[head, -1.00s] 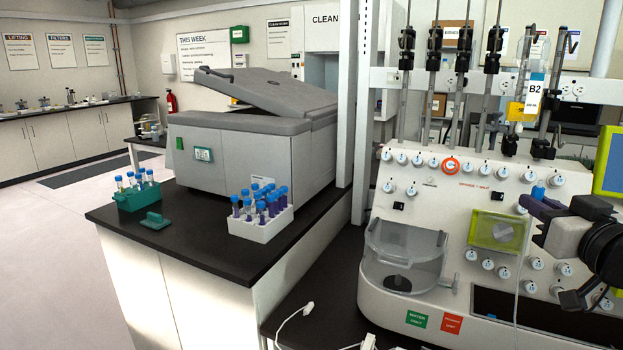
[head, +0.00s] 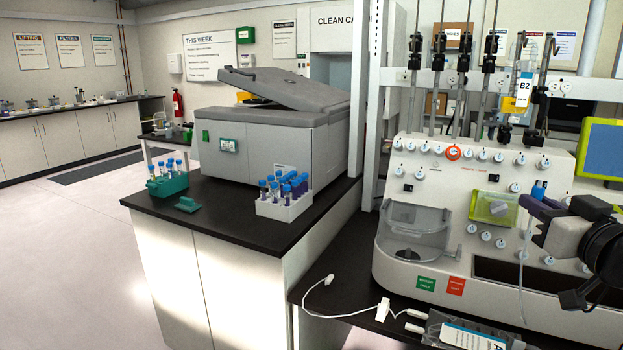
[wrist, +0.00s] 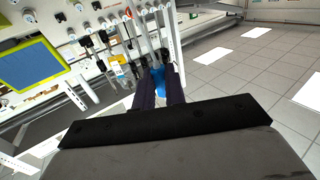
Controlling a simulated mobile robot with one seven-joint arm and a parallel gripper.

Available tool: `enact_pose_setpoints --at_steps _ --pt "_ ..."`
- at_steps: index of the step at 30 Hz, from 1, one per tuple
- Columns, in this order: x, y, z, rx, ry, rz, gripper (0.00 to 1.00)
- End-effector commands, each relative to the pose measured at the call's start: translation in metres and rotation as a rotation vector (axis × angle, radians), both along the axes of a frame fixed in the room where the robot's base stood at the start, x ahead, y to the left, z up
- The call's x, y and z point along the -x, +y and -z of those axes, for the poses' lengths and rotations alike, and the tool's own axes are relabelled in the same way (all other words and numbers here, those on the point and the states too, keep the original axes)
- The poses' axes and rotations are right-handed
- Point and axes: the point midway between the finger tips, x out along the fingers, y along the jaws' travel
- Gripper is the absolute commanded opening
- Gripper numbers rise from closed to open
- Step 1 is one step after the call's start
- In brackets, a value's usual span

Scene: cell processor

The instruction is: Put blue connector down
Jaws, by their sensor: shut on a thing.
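The blue connector (head: 539,189) is held at the tips of my gripper (head: 537,206), in front of the white cell processor (head: 420,176). A thin clear tube hangs below the connector. In the wrist view the blue connector (wrist: 158,78) shows between the two dark fingers of my gripper (wrist: 158,84), which are closed on it. The fingers hide part of it. It is in the air, above the dark bench (head: 345,297).
White tubing with connector ends (head: 382,309) and a labelled bag (head: 468,338) lie on the bench in front. The left counter (head: 222,215) carries a centrifuge (head: 270,142), a white tube rack (head: 283,210) and a green rack (head: 167,186). Floor at left is clear.

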Motion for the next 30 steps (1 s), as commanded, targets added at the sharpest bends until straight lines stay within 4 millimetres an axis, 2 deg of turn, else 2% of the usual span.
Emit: enact_pose_setpoints --at_steps 2,3,8,11,14,15,20,24,30 --pt "0.000 0.000 0.000 0.000 0.000 0.000 0.00" --pt "-0.006 -0.002 0.014 -0.008 0.004 -0.016 0.00" --pt "-0.023 -0.006 0.058 -0.010 0.004 -0.071 0.00" --pt "-0.035 -0.007 0.093 -0.012 0.003 -0.109 0.00" --pt "-0.050 -0.004 0.139 -0.015 0.004 -0.151 0.00" --pt "-0.056 -0.001 0.159 -0.016 0.004 -0.167 0.00" --pt "-0.077 0.018 0.243 -0.017 0.003 -0.214 0.00" --pt "-0.090 0.042 0.313 -0.016 0.003 -0.225 0.00" --pt "-0.101 0.088 0.402 -0.015 0.004 -0.210 0.00"
